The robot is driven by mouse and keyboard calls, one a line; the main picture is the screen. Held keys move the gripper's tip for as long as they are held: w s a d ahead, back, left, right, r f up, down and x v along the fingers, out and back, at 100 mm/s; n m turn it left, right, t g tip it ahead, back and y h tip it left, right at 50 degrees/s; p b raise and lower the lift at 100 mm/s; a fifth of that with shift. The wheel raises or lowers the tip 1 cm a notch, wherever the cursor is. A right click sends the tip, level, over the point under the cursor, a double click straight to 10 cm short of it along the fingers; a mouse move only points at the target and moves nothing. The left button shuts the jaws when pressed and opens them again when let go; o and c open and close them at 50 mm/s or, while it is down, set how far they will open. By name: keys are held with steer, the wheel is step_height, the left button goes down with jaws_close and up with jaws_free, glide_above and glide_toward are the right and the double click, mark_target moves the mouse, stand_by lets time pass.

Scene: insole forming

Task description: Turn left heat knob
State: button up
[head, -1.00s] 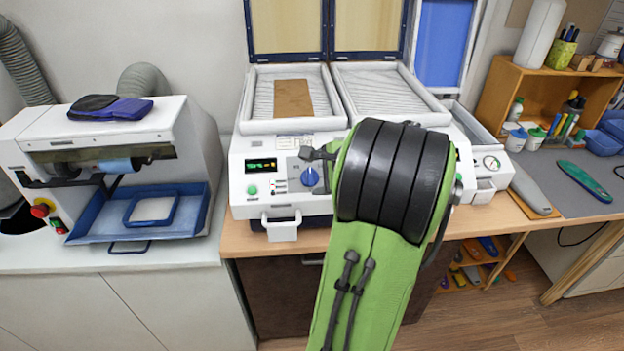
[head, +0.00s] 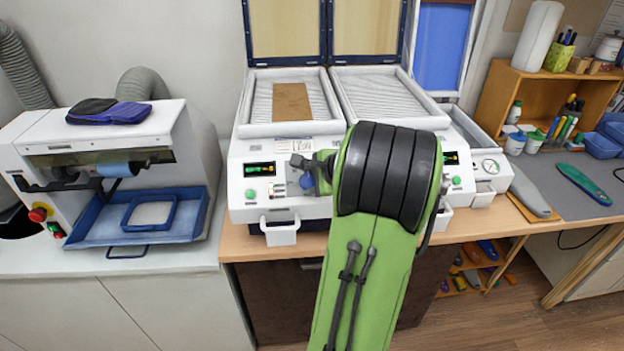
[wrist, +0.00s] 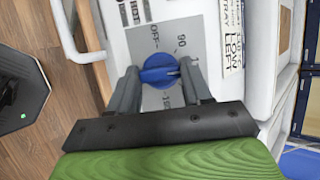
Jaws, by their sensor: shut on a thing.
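The left heat knob is a round blue dial (wrist: 158,70) on a grey plate with printed marks, including "OFF" and "90", in the wrist view. In the head view the blue knob (head: 307,181) shows partly, beside my green and black arm. My gripper (wrist: 160,78) has one grey finger on each side of the knob and is shut on it. The white heating machine (head: 265,205) carries the knob on its front panel. In the head view my arm hides the right part of that panel and most of my gripper.
A brown sheet (head: 291,103) lies in the left tray of the machine, and the right tray (head: 375,95) looks empty. A white handle (head: 280,230) juts out below the panel. A white machine with a blue tray (head: 105,228) stands at the left.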

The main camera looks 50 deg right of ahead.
steer(key=n+p, duration=0.1)
steer(key=n+g+p, duration=0.1)
steer(key=n, duration=0.1)
steer(key=shift+w+r+n+y, duration=0.1)
steer(key=shift+r+n+y, duration=0.1)
steer(key=shift+n+y, duration=0.15)
steer(key=n+g+p, duration=0.1)
steer(key=n, duration=0.3)
steer(key=shift+w+g+p, duration=0.15)
steer(key=shift+g+p, duration=0.2)
steer(key=shift+g, duration=0.05)
steer(key=n+g, duration=0.2)
steer(key=n, duration=0.3)
steer(key=shift+w, duration=0.15)
steer(key=shift+n+g+h+b, duration=0.45)
steer(key=shift+n+g+b, duration=0.35)
steer(key=shift+n, duration=0.95)
steer(key=o, duration=1.1)
steer(key=shift+c, duration=0.2)
steer(key=shift+r, duration=0.1)
